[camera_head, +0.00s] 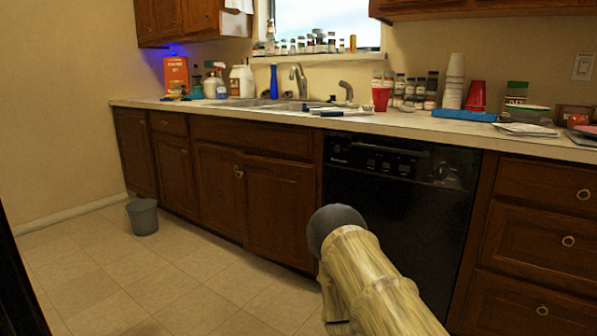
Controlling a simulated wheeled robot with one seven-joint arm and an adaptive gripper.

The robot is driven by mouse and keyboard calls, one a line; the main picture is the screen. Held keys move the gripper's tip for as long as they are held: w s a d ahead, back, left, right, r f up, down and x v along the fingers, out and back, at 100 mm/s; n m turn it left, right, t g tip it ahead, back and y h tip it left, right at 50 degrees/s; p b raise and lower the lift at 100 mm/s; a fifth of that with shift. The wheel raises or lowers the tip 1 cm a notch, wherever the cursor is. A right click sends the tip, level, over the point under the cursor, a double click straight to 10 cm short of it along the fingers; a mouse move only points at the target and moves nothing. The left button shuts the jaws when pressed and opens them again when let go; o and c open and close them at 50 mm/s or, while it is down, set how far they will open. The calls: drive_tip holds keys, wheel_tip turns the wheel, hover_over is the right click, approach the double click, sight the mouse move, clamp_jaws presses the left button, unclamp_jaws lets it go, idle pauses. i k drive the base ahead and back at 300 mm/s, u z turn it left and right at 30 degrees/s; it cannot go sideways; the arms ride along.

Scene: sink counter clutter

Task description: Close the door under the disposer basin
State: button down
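The sink (262,103) is set in the counter below the window, with its basins mostly hidden by the low view. Below it are two brown wooden cabinet doors, a left door (218,195) and a right door (279,212). Their small handles sit close together near the meeting edge. Both doors look flush or nearly so; a small gap cannot be told from here. Which basin has the disposer does not show. My gripper is not in view. A pale, wood-grained arm link with a dark rounded end, mine, fills the lower right foreground.
A black dishwasher (395,205) stands right of the doors, then drawers (538,250). A grey bucket (143,216) is on the floor at left. The tiled floor (150,280) before the doors is otherwise clear. Clutter lines the counter (420,125).

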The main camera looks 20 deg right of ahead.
sight(277, 197)
drive_tip(key=z, duration=1.1)
drive_tip(key=i, duration=0.9)
drive_tip(key=u, duration=0.95)
drive_tip(key=i, duration=0.7)
drive_tip(key=u, duration=0.75)
